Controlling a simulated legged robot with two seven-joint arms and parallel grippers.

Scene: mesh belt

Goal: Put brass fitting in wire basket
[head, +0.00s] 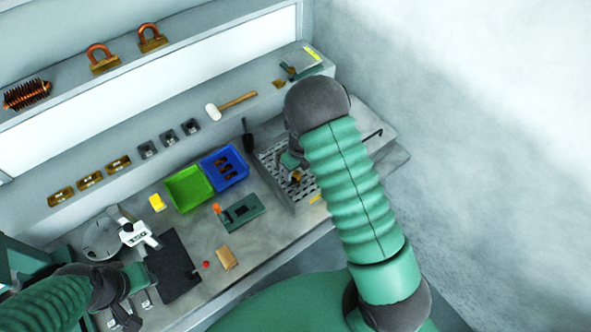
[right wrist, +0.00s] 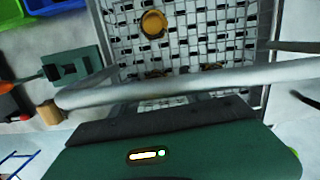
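The wire basket (head: 306,190) stands at the right end of the bench. Its mesh floor (right wrist: 195,35) fills the upper middle of the right wrist view. A round brass fitting (right wrist: 153,24) lies on the mesh, and a brass piece (head: 296,178) shows in the basket in the head view. Two more brownish round pieces (right wrist: 155,73) are partly hidden behind a thick pale bar. My right gripper (head: 291,161) is low over the basket; its fingertips are not clear. My left gripper (head: 125,308) is at the lower left, its fingers too small to read.
A green bin (head: 189,188) and a blue bin (head: 232,178) stand left of the basket. A green fixture (head: 242,212), a dark mat (head: 176,266) and a tan block (head: 227,258) lie nearer the front. A mallet (head: 231,105) lies on the shelf behind.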

